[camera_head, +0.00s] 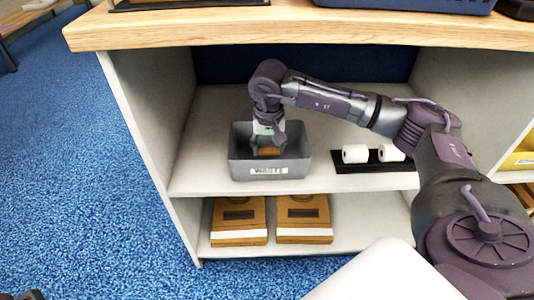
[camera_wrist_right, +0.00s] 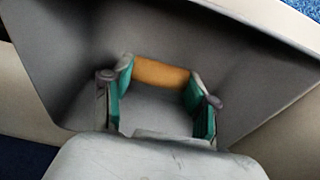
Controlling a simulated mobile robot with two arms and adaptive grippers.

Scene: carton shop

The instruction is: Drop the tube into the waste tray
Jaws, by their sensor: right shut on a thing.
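The waste tray (camera_head: 239,168) is a grey open bin with a white label on its front, on the upper shelf of the cabinet. My right gripper (camera_head: 267,146) reaches down into the tray from above. It is shut on the tube (camera_head: 268,151), a short orange-brown cylinder. In the right wrist view the tube (camera_wrist_right: 161,73) lies crosswise between the green finger pads, with the tray's grey walls (camera_wrist_right: 245,70) around it. I cannot tell whether the tube touches the tray floor.
White rolls (camera_head: 355,153) sit on a black holder (camera_head: 374,166) right of the tray. Two brown cartons (camera_head: 238,217) lie on the shelf below. The wooden countertop (camera_head: 300,27) overhangs the shelf above my arm. A yellow bin (camera_head: 520,160) is at the far right.

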